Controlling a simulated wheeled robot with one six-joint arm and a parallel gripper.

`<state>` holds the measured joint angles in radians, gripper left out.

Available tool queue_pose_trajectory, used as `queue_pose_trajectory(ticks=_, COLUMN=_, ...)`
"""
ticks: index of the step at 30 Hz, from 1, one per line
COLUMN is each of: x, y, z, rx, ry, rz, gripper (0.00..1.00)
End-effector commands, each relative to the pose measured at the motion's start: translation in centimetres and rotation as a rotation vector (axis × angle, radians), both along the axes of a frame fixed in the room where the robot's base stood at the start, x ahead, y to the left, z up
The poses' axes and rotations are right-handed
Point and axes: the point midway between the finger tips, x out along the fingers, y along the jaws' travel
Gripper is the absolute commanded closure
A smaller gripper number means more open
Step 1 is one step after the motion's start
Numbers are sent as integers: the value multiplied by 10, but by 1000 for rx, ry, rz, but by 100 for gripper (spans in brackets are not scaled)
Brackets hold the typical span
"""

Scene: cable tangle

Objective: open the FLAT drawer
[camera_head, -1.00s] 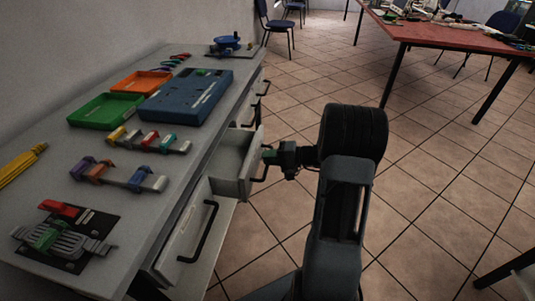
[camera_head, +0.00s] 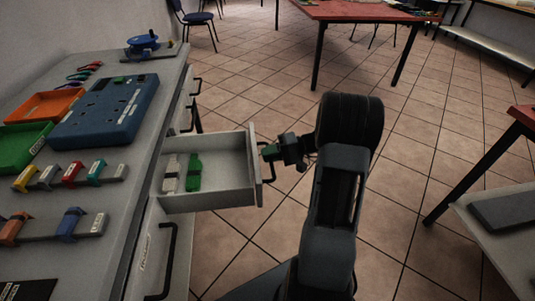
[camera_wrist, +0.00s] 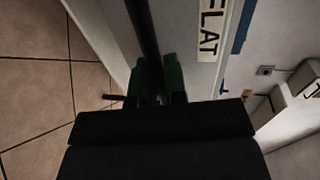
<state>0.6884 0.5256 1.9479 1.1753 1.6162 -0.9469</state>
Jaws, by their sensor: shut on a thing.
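The FLAT drawer (camera_head: 225,178) is a pale grey drawer standing well out from the bench front in the head view. Its front panel with the FLAT label (camera_wrist: 209,31) shows in the wrist view. A dark bar handle (camera_wrist: 142,28) runs along that panel. My gripper (camera_head: 269,153) is shut on the handle, with its two green-dark fingers (camera_wrist: 160,78) on either side of the bar in the wrist view. Inside the drawer lie a white piece (camera_head: 170,175) and a green piece (camera_head: 194,172). The label is not readable in the head view.
The workbench (camera_head: 120,185) carries a blue box (camera_head: 105,110), a green tray (camera_head: 20,148), an orange tray (camera_head: 45,104) and coloured clips. Another drawer handle (camera_head: 167,262) is nearer. A red table (camera_head: 350,12) stands beyond; tiled floor lies to the right.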

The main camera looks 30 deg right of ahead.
Motion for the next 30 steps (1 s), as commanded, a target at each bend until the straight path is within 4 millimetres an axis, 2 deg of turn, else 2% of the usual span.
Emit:
queue_pose_trajectory(ticks=9, x=2, y=-3, z=2, rx=-4, ry=-9, rz=-11, gripper=100)
queue_pose_trajectory(ticks=10, x=2, y=-3, z=2, rx=-4, ry=-9, rz=-11, gripper=87)
queue_pose_trajectory(ticks=18, x=1, y=-2, z=1, rx=-2, ry=-5, rz=-6, gripper=63)
queue_pose_trajectory(ticks=26, x=0, y=-4, z=1, rx=-1, ry=-3, rz=-5, gripper=63)
queue_pose_trajectory(ticks=30, x=-5, y=-18, z=6, rx=-2, ry=-3, rz=-7, gripper=63)
